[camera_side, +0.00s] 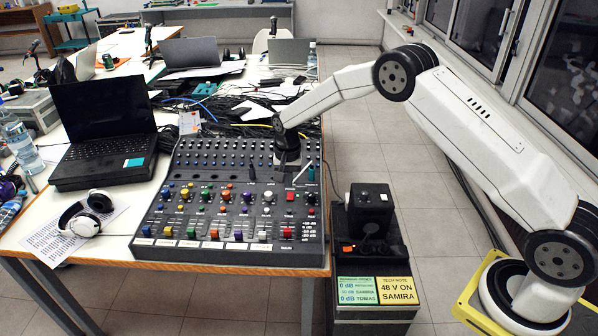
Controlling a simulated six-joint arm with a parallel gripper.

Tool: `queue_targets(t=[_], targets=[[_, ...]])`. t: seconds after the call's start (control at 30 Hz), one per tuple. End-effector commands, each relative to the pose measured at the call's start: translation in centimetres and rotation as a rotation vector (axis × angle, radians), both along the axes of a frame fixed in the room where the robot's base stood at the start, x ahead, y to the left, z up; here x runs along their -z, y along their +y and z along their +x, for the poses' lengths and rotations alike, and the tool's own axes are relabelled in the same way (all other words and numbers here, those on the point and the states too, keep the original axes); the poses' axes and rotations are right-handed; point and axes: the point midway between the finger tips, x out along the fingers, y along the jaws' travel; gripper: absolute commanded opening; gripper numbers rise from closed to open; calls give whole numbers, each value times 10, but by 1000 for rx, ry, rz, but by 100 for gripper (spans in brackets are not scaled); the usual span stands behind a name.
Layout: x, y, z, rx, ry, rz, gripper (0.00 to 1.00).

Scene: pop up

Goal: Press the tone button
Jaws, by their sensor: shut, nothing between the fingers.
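The dark mixing console (218,258) lies on the front of the table, with rows of coloured knobs and small buttons. I cannot read which control is the tone button. My gripper (286,172) is shut and empty, pointing down over the upper right part of the console. I cannot tell whether its fingertips touch the panel. The gripper hides the part of the panel right behind it.
An open black laptop (103,155), white headphones (84,220) and a water bottle (20,138) stand left of the console. Cables (225,112) lie behind it. A black box (371,208) stands to its right, above yellow and green notes. More laptops stand farther back.

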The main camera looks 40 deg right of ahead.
Motion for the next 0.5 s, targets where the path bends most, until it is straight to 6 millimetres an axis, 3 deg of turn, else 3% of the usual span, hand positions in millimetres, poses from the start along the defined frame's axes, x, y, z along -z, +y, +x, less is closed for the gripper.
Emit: queue_targets(t=[0.27, 0.5], targets=[[13, 0, 0, -1, 1, 0, 0], [36, 0, -1, -1, 3, 0, 0]])
